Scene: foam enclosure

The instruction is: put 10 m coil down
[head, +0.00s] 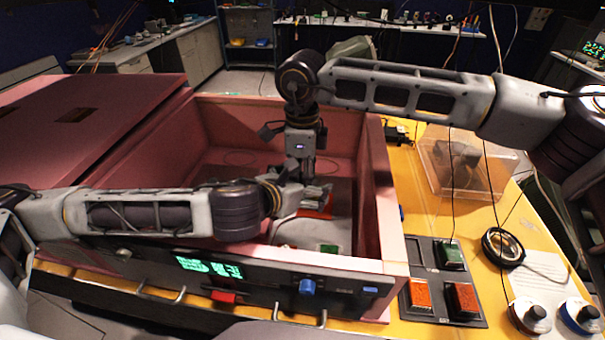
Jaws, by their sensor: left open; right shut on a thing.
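My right gripper (301,172) reaches down from above into the open pink foam-lined box (384,195). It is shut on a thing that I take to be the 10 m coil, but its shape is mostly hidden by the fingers. My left gripper (285,192) comes in low over the box's front wall, open, close beside the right gripper; the two overlap in this view. A red-orange piece (318,208) shows just below the grippers, and I cannot tell whether it is touched. A pale rounded thing (300,234) lies inside behind the front wall.
The pink lid (70,125) lies left of the box. On the yellow table (415,180) at right are a clear case (465,165), a button panel (445,280), a black ring-shaped thing (503,247) and two knobs (555,316). The box walls surround both grippers.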

